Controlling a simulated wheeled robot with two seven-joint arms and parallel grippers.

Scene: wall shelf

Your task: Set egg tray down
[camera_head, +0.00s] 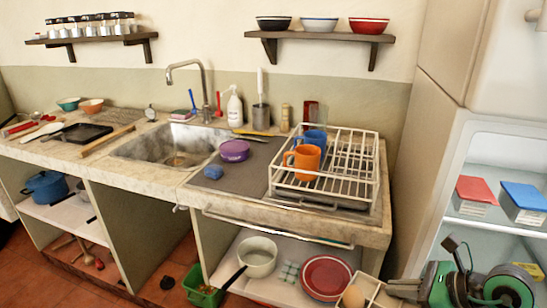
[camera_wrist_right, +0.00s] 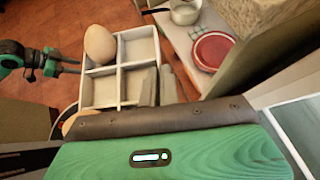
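The white, divided egg tray (camera_wrist_right: 137,51) is in the right wrist view, and its edge shows at the bottom right of the head view (camera_head: 372,284). A brown egg (camera_wrist_right: 100,44) sits in its far left compartment; the egg also shows in the head view (camera_head: 353,297). A second egg (camera_wrist_right: 78,121) is partly hidden by my gripper body. My right gripper (camera_wrist_right: 159,86) is shut on the tray's side wall; it also shows in the head view (camera_head: 404,288). My left gripper (camera_wrist_right: 72,63) has its fingers apart, left of the tray and not touching it.
A green bin (camera_head: 203,289) stands left. The open fridge (camera_head: 495,165) is at right. A dish rack (camera_head: 345,180) stands on the counter.

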